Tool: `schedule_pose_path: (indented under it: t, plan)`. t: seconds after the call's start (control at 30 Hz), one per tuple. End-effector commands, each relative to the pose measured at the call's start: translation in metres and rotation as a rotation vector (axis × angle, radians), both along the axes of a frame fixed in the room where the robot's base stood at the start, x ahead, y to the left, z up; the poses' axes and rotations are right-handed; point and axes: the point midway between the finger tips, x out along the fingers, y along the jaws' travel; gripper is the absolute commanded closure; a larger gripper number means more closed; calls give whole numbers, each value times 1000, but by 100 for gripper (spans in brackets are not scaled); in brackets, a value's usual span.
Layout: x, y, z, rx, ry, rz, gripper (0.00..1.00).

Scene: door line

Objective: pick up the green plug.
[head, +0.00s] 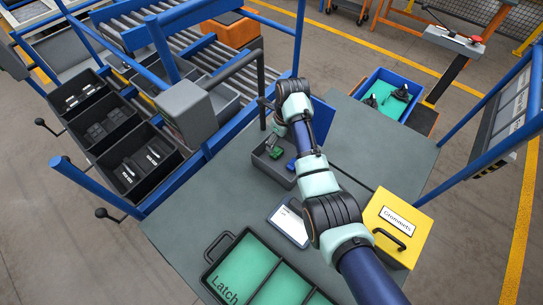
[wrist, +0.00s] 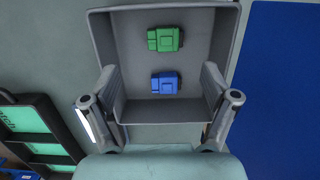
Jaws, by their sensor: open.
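A green plug (wrist: 165,40) lies in a grey open bin, toward its far side in the wrist view. A blue plug (wrist: 165,83) lies in the same bin (wrist: 227,50), nearer to me. In the head view the green plug (head: 276,152) shows inside the bin (head: 262,166), just below my wrist. The blue plug (head: 291,164) is partly covered by my arm there. My gripper (wrist: 160,103) is open and empty. Its two fingers stand wide apart at the near side of the bin, with the blue plug between them in the picture. The gap in height cannot be told.
A blue panel (wrist: 285,90) stands right of the bin. On the table are a tablet (head: 290,221), a green-lined tray marked Latch (head: 243,232) and a yellow Grommets box (head: 397,228). A roller conveyor (head: 185,45) and dark part bins (head: 103,130) stand left.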

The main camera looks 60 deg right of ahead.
Motion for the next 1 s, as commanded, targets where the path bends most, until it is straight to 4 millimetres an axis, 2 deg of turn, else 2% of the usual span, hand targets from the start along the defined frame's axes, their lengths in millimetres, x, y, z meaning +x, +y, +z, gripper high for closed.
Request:
schedule_pose_path:
  t: [0.03, 0.23, 0.43, 0.57, 0.83, 1.0]
  plan:
    - [1, 0, -13, -1, -1, 1, 14]
    - [1, 0, -13, -1, -1, 1, 14]
    - [3, -1, -36, 0, 0, 1, 14]
    - [4, -2, -41, -1, -1, 1, 14]
    - [7, -10, -85, 0, 0, 0, 14]
    - [8, -10, -90, -1, -1, 1, 14]
